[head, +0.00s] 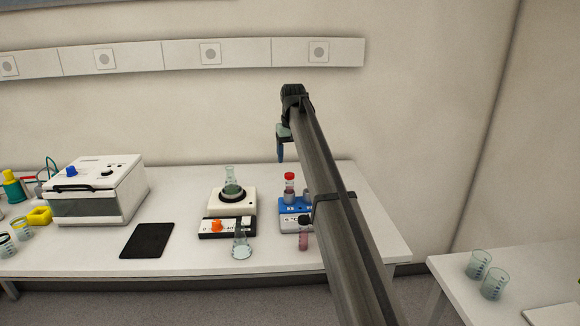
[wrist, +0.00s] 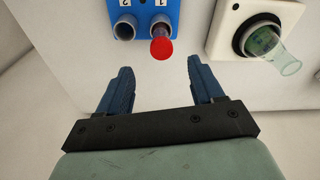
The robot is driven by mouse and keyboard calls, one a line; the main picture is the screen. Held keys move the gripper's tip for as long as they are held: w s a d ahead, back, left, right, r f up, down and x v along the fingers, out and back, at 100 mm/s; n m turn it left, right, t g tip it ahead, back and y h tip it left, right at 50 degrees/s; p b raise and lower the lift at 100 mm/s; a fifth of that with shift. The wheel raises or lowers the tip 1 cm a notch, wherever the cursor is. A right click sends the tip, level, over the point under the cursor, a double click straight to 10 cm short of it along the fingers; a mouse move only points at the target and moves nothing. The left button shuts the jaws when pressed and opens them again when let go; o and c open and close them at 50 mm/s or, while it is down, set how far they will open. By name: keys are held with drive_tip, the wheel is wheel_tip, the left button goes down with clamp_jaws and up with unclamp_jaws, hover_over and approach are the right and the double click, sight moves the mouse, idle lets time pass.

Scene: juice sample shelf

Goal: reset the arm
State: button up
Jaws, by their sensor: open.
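My gripper (head: 281,158) is raised in the air above the back part of the white table in the head view. In the wrist view my gripper (wrist: 160,72) has its two blue fingers spread wide, with nothing held between them. A red-capped tube (head: 289,177) stands in the blue rack (head: 288,211) below. In the wrist view the red-capped tube (wrist: 161,48) is in the slot marked 1 of the blue rack (wrist: 140,8), and the slot marked 2 looks empty. My arm hides the rack's right part in the head view.
A dark-capped tube (head: 303,236) with pinkish contents is in front of the rack, close to my arm. A white stirrer (head: 232,204) bears a flask; another flask (head: 241,245) stands before it. A white box device (head: 97,188) and black pad (head: 147,240) are left. Beakers (head: 479,264) stand right.

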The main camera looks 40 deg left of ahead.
drive_tip(key=shift+d+r, duration=0.1)
drive_tip(key=shift+r, duration=0.65)
